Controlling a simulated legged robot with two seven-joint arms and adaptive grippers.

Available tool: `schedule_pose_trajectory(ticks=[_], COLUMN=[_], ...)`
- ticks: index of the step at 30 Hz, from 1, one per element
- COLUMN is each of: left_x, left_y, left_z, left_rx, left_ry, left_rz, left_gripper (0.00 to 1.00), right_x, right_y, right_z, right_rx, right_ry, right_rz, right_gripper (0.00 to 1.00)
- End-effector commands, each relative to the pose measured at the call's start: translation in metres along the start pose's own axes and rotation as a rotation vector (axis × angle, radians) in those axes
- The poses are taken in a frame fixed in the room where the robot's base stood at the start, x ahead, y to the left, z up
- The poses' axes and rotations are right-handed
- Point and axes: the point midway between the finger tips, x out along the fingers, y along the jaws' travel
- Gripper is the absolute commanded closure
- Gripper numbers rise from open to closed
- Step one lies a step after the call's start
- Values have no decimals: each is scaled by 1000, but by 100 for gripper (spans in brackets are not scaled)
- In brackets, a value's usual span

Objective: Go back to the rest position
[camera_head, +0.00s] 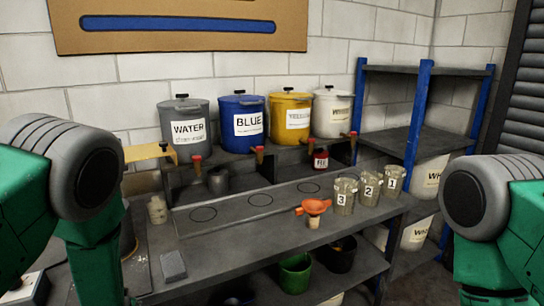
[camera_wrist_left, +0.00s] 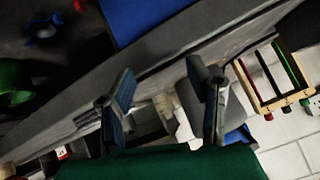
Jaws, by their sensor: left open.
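My left gripper (camera_wrist_left: 163,80) shows in the left wrist view with its two fingers spread apart and nothing between them. Past the fingers are a long grey edge and a blue surface (camera_wrist_left: 147,15). In the head view, green and grey links of my two arms stand at the left and right edges. Neither gripper can be made out there, and my right gripper is in neither view.
A grey workbench (camera_head: 240,231) lies ahead, with water, blue (camera_head: 243,142), yellow and white tap pots on its raised shelf. Numbered cups, an orange funnel (camera_head: 314,207) and a small bottle (camera_head: 157,210) stand on it. A blue-post rack (camera_head: 412,140) is at right.

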Motion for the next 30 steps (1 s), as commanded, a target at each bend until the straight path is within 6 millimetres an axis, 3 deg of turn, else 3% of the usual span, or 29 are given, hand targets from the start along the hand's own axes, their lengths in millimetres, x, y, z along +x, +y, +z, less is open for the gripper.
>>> schedule_pose_trajectory(ticks=[1,5,9,15,20,22,30], left_x=[-7,-38,-90,-168,-231,-209,-163], left_y=[-3,-7,-8,-7,-6,4,28], left_z=[36,124,208,285,325,336,372], left_rx=[18,65,102,123,125,136,173], left_ry=[-70,-247,-440,-657,-807,-784,-749], left_rz=[17,85,175,296,388,388,398], left_gripper=[54,54,54,54,54,54,54], right_x=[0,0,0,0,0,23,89], right_y=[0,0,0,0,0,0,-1], right_z=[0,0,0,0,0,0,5], right_rx=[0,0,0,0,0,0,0], right_ry=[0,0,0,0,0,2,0], right_rz=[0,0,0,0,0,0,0], right_gripper=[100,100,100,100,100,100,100])
